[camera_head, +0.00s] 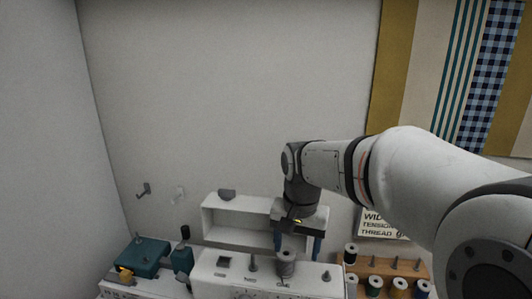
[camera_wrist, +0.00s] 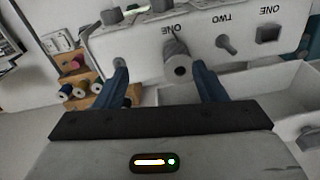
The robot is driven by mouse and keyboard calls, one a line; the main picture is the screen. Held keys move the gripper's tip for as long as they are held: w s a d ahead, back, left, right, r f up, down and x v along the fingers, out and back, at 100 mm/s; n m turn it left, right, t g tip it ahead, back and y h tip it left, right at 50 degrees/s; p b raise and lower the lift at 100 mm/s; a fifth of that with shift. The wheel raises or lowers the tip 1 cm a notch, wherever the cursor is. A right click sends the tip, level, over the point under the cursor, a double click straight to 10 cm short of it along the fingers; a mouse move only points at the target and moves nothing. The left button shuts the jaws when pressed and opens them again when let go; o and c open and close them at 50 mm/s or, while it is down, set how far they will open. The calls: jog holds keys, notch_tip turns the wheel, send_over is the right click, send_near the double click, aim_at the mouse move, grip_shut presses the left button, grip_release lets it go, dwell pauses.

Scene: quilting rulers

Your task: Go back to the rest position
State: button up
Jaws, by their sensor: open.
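My gripper (camera_head: 297,250) points down over the white panel at the lower middle of the head view. Its two blue fingers are spread wide with nothing between them in their grip. In the wrist view, my gripper (camera_wrist: 160,66) shows both fingers apart. No marked rest position shows.
A wooden spool rack (camera_head: 362,268) with several spools is at right, near a lettered sign (camera_head: 372,225). A teal machine (camera_head: 140,256) is at left. The space above, before the bare wall, is free.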

jog(key=s+d+f+n+t, duration=0.1)
jog(key=s+d+n, duration=0.1)
jog(key=s, duration=0.5)
jog(key=s+d+f+n+t, duration=0.1)
jog(key=s+d, duration=0.4)
jog(key=s, duration=0.2)
jog(key=shift+s+d+f+n+t, duration=0.25)
jog(key=shift+d+n+t, duration=0.05)
jog(key=shift+n+t, duration=0.1)
